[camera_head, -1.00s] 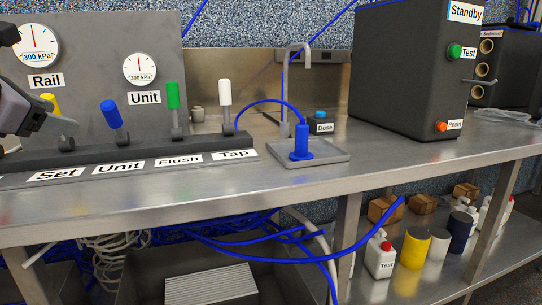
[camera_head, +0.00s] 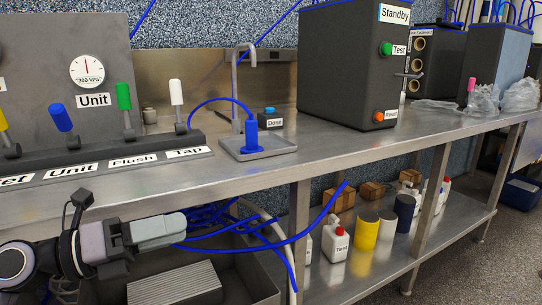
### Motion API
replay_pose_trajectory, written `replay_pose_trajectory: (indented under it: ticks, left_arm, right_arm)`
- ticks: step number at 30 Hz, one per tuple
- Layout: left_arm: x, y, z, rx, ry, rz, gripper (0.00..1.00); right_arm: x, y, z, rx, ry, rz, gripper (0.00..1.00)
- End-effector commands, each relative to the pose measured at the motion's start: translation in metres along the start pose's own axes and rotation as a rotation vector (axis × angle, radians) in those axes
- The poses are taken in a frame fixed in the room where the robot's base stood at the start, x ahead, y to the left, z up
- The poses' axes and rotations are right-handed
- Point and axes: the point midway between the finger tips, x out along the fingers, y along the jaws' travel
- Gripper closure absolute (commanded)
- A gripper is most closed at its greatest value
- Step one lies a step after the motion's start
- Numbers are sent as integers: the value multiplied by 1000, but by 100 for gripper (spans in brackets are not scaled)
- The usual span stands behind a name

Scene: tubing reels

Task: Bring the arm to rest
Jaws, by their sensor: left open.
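My left arm comes in from the lower left in the head view, with its left gripper (camera_head: 178,230) in front of and below the bench's front edge. The gripper points right and holds nothing that I can see. The two fingers overlap from this side, so the gap between them does not show. The blue tubing (camera_head: 270,246) under the bench passes behind the fingertips; I cannot tell whether it touches them. My right gripper is not in view.
The steel bench (camera_head: 240,178) holds a row of levers with a white one (camera_head: 177,92), a tray with a blue fitting (camera_head: 253,134) and a dark Standby box (camera_head: 345,70). Bottles and cans, one yellow (camera_head: 365,230), stand on the lower shelf. A ridged grey block (camera_head: 175,285) lies below my gripper.

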Motion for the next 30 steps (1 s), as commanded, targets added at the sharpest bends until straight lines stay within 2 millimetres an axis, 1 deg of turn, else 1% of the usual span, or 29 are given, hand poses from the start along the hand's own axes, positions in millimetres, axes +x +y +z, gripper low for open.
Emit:
replay_pose_trajectory:
  ticks: [1, 4, 7, 11, 12, 14, 15, 17, 18, 20, 21, 22, 25, 26, 27, 29, 30]
  left_arm:
    - [5, 3, -11, -132, -55, -53, 42]
    - [7, 12, -23, -382, -182, -131, 42]
    - [4, 30, -36, -640, -318, -175, 42]
    - [-7, 66, -61, -984, -509, -185, 42]
    - [-12, 79, -72, -1093, -571, -176, 42]
    - [-21, 99, -92, -1252, -663, -155, 42]
    - [-27, 113, -108, -1359, -725, -134, 42]
    - [-36, 132, -134, -1519, -817, -97, 42]
    - [-43, 143, -154, -1621, -876, -67, 42]
    - [-53, 157, -185, -1767, -961, -18, 42]
    - [-59, 164, -206, -1857, -1013, 17, 42]
    - [-64, 168, -222, -1923, -1050, 43, 42]
    - [-78, 177, -275, -2126, -1164, 136, 42]
    - [-81, 178, -291, -2182, -1196, 166, 42]
    - [-86, 178, -312, -2257, -1236, 205, 42]
    - [-93, 175, -343, -2366, -1293, 266, 42]
    - [-93, 165, -333, -2370, -1297, 265, 42]
  right_arm:
    - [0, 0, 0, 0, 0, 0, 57]
    - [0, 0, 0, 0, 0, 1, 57]
    - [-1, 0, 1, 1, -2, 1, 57]
    - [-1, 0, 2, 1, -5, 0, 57]
    - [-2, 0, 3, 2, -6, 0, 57]
    - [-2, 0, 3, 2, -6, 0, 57]
    - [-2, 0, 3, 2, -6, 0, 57]
    - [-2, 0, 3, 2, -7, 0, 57]
    - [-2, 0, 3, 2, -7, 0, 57]
    - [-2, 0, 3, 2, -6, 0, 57]
    - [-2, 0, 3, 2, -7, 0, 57]
    - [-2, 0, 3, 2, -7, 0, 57]
    - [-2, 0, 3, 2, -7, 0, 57]
    - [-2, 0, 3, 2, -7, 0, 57]
    - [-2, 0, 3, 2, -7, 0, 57]
    - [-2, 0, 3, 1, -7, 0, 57]
    - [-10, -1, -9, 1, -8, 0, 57]
